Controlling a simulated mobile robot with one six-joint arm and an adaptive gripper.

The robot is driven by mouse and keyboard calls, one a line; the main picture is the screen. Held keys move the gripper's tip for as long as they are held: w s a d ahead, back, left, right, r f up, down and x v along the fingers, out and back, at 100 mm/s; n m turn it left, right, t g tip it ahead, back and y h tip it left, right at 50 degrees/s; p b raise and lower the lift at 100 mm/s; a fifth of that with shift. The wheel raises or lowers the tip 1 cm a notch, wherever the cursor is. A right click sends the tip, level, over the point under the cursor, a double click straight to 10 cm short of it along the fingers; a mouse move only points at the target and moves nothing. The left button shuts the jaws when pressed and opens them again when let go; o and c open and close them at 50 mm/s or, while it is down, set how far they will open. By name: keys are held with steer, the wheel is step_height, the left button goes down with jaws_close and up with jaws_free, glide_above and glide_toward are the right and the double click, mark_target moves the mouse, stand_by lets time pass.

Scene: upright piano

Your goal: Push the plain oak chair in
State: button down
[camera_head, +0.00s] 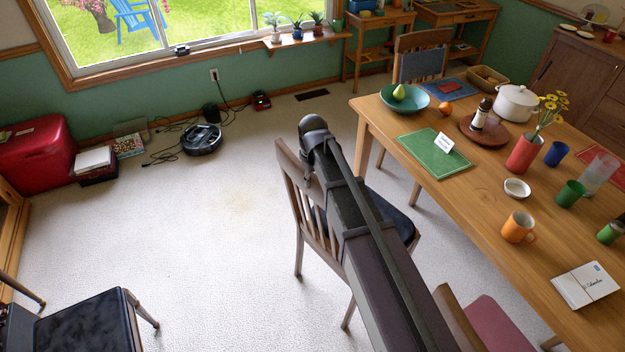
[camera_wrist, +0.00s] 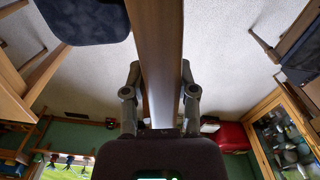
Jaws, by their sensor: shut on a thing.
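A brown wooden chair (camera_head: 288,185) with a slatted back and dark seat stands at the left long side of the table (camera_head: 470,205), its back toward the open floor. Its seat reaches close to the table edge; my arm hides part of the seat and back. My gripper (camera_head: 311,180) is at the chair's top rail, mostly hidden under my arm. In the wrist view my gripper (camera_wrist: 159,98) has its fingers on both sides of the brown rail (camera_wrist: 160,50), shut on it. The dark seat (camera_wrist: 85,18) shows at the upper left there.
A chair with a reddish seat (camera_head: 497,325) stands nearer along the same table side. Another chair (camera_head: 422,65) is at the table's far end. A dark-seated chair (camera_head: 90,322) is at lower left. A robot vacuum (camera_head: 202,140) sits by the wall. Floor left of the held chair is clear.

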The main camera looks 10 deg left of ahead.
steer(key=w+d, duration=1.2)
steer(key=w, duration=0.3)
steer(key=w+d, duration=1.1)
steer(key=w, duration=0.4)
steer(key=shift+w+d, duration=0.2)
steer(key=shift+d, duration=0.15)
steer(key=shift+w, duration=0.1)
steer(key=shift+c, duration=2)
jaws_free()
steer(key=shift+d, duration=0.1)
steer(key=shift+s, duration=0.2)
steer(key=s+a, duration=0.9)
steer(key=s, duration=0.2)
steer(key=s+a, duration=0.9)
steer(key=s, duration=0.3)
steer(key=shift+s+a, duration=0.3)
steer(key=shift+a, duration=0.2)
steer(key=shift+r, duration=0.1)
